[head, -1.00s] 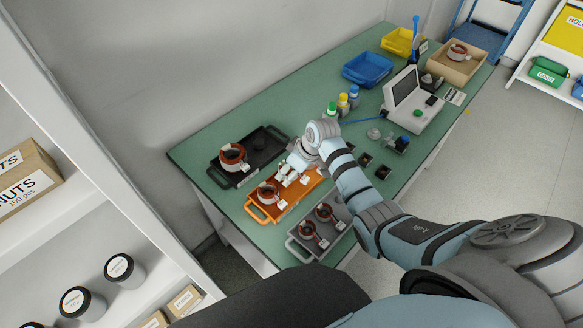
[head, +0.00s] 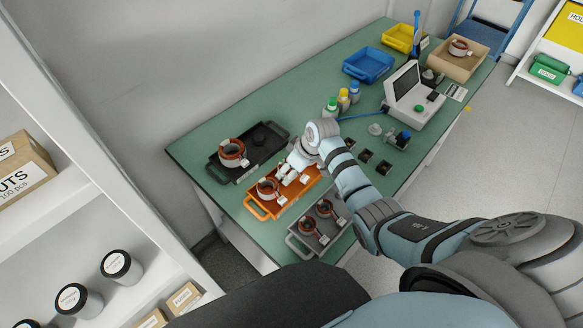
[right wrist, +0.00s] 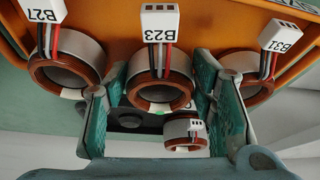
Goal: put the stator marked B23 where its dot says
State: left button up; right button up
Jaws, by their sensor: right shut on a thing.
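The stator marked B23 (right wrist: 160,80), a copper ring with a white tag, sits between the two teal fingers of my right gripper (right wrist: 162,110) in the right wrist view. The gripper is shut on it. A small green dot shows at its rim. In the head view my right gripper (head: 287,174) is at the orange tray (head: 262,212) and mostly hides B23. Whether B23 is clear of the tray I cannot tell. Stator B27 (right wrist: 68,65) and stator B31 (right wrist: 265,85) flank it. My left gripper is not in view.
A black tray (head: 228,175) behind holds one stator (head: 232,152); its right part is free of stators. A grey tray (head: 298,248) in front holds two stators. Blue (head: 368,65) and yellow (head: 399,39) bins, a cardboard box (head: 458,65) with a stator, bottles and a tester (head: 411,95) stand further right.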

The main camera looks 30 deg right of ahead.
jog(key=shift+f, duration=0.2)
dwell(0.4)
jog(key=o, duration=1.3)
jog(key=shift+r, duration=0.1)
notch_tip(320, 180, up, 5)
jog(key=p, duration=0.6)
jog(key=shift+o, duration=0.6)
jog(key=o, duration=0.5)
jog(key=shift+c, duration=0.2)
